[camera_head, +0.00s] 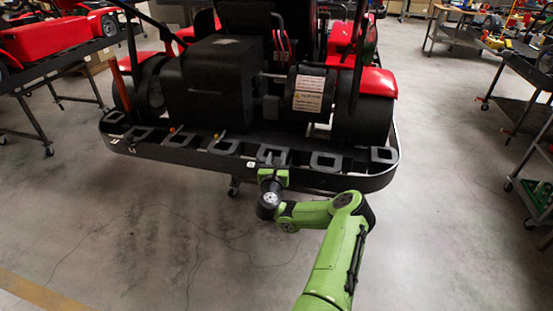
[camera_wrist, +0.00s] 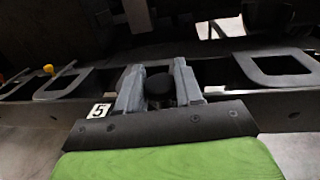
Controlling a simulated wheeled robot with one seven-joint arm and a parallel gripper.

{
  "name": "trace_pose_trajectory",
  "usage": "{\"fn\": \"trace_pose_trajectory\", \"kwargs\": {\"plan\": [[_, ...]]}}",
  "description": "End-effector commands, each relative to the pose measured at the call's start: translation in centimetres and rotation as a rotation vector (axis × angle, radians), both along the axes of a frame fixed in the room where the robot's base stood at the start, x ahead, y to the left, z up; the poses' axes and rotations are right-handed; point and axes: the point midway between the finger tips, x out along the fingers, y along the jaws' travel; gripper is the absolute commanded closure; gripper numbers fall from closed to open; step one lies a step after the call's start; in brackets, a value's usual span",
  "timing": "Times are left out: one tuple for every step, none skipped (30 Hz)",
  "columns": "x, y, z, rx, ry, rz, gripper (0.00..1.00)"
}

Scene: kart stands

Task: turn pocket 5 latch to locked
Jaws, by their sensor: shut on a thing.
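A small white plate with a black 5 (camera_wrist: 98,110) shows on the rail in the wrist view, just left of my gripper (camera_wrist: 158,72). My gripper's two grey fingers are shut on a dark rounded knob (camera_wrist: 159,88), which I take to be the pocket 5 latch. The fingers hide its sides, so I cannot tell which way it is turned. In the head view my gripper (camera_head: 271,158) is at the front of the black rail (camera_head: 190,158), right of its middle, and hides the latch there.
Square grey-rimmed pockets line the rail, one (camera_wrist: 278,68) to the right of my gripper. An orange-yellow knob (camera_wrist: 48,69) stands at the left. The red and black kart (camera_head: 215,85) sits behind the rail. The floor in front is clear.

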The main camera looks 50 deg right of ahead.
Motion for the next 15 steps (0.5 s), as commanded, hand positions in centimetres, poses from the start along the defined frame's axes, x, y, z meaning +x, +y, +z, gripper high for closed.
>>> {"fn": "trace_pose_trajectory", "kwargs": {"plan": [[0.34, 0.09, 0.37, -0.005, -0.011, -0.040, 0.95], [0.33, 0.07, 0.39, -0.006, -0.012, -0.069, 0.95], [0.35, 0.09, 0.37, -0.006, -0.011, -0.107, 0.95], [0.32, 0.05, 0.38, -0.006, -0.012, -0.136, 0.95], [0.33, 0.07, 0.38, -0.006, -0.013, -0.164, 0.95], [0.34, 0.05, 0.37, -0.007, -0.013, -0.203, 0.95], [0.30, 0.04, 0.35, -0.006, -0.012, -0.232, 0.95], [0.32, 0.04, 0.35, -0.006, -0.012, -0.261, 0.95], [0.29, 0.02, 0.34, -0.006, -0.013, -0.300, 0.95], [0.29, 0.03, 0.33, -0.005, -0.012, -0.328, 0.95], [0.28, 0.01, 0.33, -0.005, -0.013, -0.357, 0.95], [0.26, -0.01, 0.32, -0.006, -0.013, -0.396, 0.95], [0.27, 0.00, 0.32, -0.006, -0.013, -0.424, 0.95], [0.26, -0.01, 0.33, -0.006, -0.013, -0.452, 0.95], [0.28, 0.00, 0.31, -0.005, -0.014, -0.488, 0.95]]}}
